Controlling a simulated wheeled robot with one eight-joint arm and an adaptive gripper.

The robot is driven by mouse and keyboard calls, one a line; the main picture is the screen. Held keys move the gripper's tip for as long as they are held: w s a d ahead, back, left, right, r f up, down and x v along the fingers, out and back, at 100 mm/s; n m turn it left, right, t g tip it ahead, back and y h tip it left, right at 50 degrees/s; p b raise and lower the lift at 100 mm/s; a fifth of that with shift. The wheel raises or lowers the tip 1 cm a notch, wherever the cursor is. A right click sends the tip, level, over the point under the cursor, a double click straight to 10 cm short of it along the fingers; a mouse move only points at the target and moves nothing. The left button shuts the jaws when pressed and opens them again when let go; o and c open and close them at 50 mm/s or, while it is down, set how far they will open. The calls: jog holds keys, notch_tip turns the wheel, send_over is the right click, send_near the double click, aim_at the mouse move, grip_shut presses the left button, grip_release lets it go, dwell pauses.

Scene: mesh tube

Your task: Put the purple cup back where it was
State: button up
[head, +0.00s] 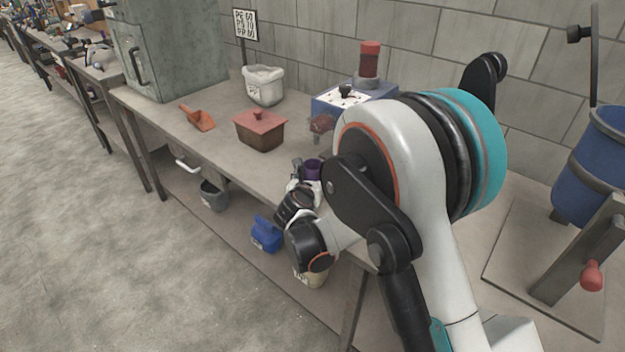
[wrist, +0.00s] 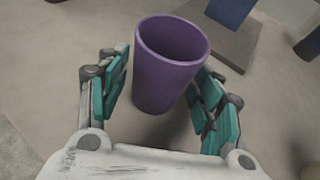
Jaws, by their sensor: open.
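The purple cup (wrist: 165,75) stands upright on the table (wrist: 60,50) in the wrist view, its open rim facing up. My gripper (wrist: 163,90) is open, with one teal-padded finger on each side of the cup. A gap shows between the left finger and the cup; the right finger is very near the cup, and I cannot tell whether it touches. In the head view the cup (head: 312,168) is small and partly hidden by my arm, with my gripper (head: 306,172) at it near the table's front edge.
A brown box with a red lid (head: 260,130), an orange scoop (head: 198,118) and a white bin (head: 264,86) stand further left on the table. A blue machine (head: 328,100) is behind the cup. A blue barrel (head: 592,170) stands at the right.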

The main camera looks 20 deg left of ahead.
jog(key=p+v, duration=0.3)
jog(key=v, duration=0.8)
jog(key=shift+s+p, duration=0.25)
jog(key=shift+p, duration=0.1)
jog(key=shift+r, duration=0.15)
